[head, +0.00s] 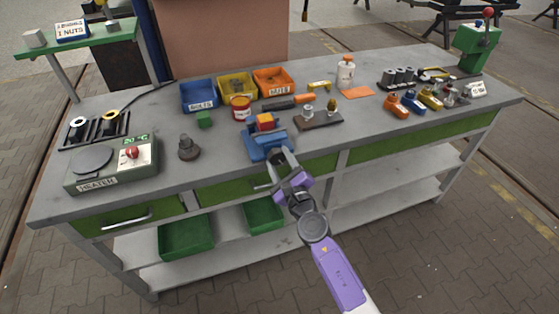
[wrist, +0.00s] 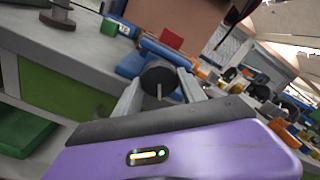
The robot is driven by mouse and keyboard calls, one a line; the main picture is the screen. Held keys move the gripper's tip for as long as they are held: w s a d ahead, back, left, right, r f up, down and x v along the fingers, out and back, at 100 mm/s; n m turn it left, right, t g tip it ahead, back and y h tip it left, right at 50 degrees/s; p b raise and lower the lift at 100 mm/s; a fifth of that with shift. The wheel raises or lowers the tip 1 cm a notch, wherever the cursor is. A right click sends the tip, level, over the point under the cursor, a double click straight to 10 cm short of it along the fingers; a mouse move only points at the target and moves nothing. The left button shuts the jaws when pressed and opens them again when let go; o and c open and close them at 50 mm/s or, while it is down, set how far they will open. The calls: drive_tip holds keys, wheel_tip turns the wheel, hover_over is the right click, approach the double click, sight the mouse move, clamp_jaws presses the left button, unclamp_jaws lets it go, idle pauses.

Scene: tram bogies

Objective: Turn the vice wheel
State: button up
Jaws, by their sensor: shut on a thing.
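The blue vice (head: 266,148) stands at the front edge of the workbench, with a red-orange block (head: 266,121) at its top between the jaws. In the wrist view the vice (wrist: 135,64) and the red block (wrist: 172,39) are beyond my fingers. The dark round vice wheel (wrist: 158,79) faces my wrist camera, with a pale bar in front of its middle. My gripper (head: 282,160) is at the front of the vice, one finger on each side of the wheel, shut on it. In the head view the gripper mostly hides the wheel.
The grey workbench (head: 225,170) carries a heater (head: 112,165) and a dark round stand (head: 188,149) left of the vice. Blue, yellow and orange bins (head: 274,80) stand behind it. A small green drawer front with a handle lies below the vice. Several tools and coloured parts stand to the right.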

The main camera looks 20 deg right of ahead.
drive_tip(key=shift+f, duration=0.1)
idle(0.5)
drive_tip(key=o, duration=1.4)
drive_tip(key=s, duration=0.7)
drive_tip(key=shift+s+p, duration=0.35)
drive_tip(key=shift+s, duration=0.05)
